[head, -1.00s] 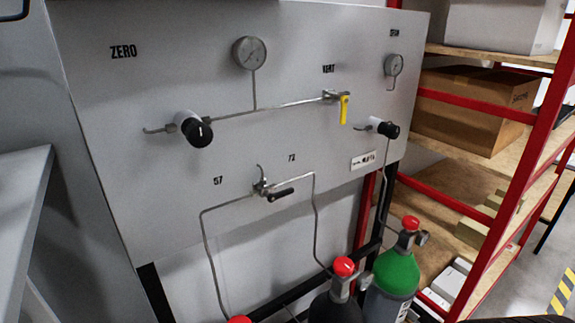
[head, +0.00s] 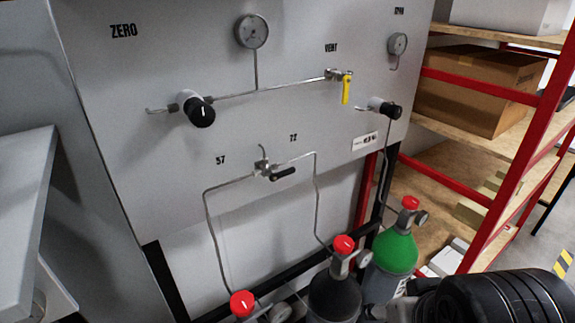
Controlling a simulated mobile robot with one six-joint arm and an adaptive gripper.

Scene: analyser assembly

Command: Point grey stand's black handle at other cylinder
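The grey stand is an upright panel (head: 290,115) with gauges and pipes. Its selector valve (head: 263,167) sits low in the middle, between the labels 57 (head: 220,160) and 72 (head: 293,138). The valve's black handle (head: 284,174) points right and slightly up, toward the 72 side. A pipe runs from the valve's left down to a red-capped cylinder (head: 242,303), mostly cut off. Another runs from its right down to a dark cylinder (head: 335,292) with a red cap. My gripper is not visible; only a black part of my arm shows at the lower right.
A yellow-handled valve (head: 346,88) and black knobs (head: 200,111) are higher on the panel. A green-shouldered cylinder (head: 396,250) stands beside the dark one. A red-framed shelf (head: 480,85) with boxes is at right, and a grey surface (head: 22,215) is at left.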

